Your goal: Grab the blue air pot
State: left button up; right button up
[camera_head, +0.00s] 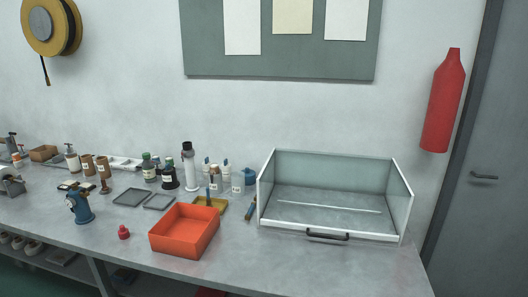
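A blue pot-like object (79,207) with dark fittings on top stands upright on the grey workbench, left of the orange bin. It looks like the blue air pot. Nothing touches it, and its near side is unobstructed. A smaller blue item (249,176) stands farther back, beside the clear-walled box; it is too small to identify. Neither of my grippers shows in the head view.
An orange bin (184,231) and a small red item (123,232) sit near the workbench (290,262) front edge. Bottles (189,166) and trays (131,197) crowd the back. A clear-walled box (335,195) fills the right. Bare bench lies around the blue pot's front.

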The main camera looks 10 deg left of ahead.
aim_at(78, 202)
jog(key=u, duration=1.55)
jog(key=i+j+z, duration=0.15)
jog(key=i+z, duration=0.2)
jog(key=i, duration=0.15)
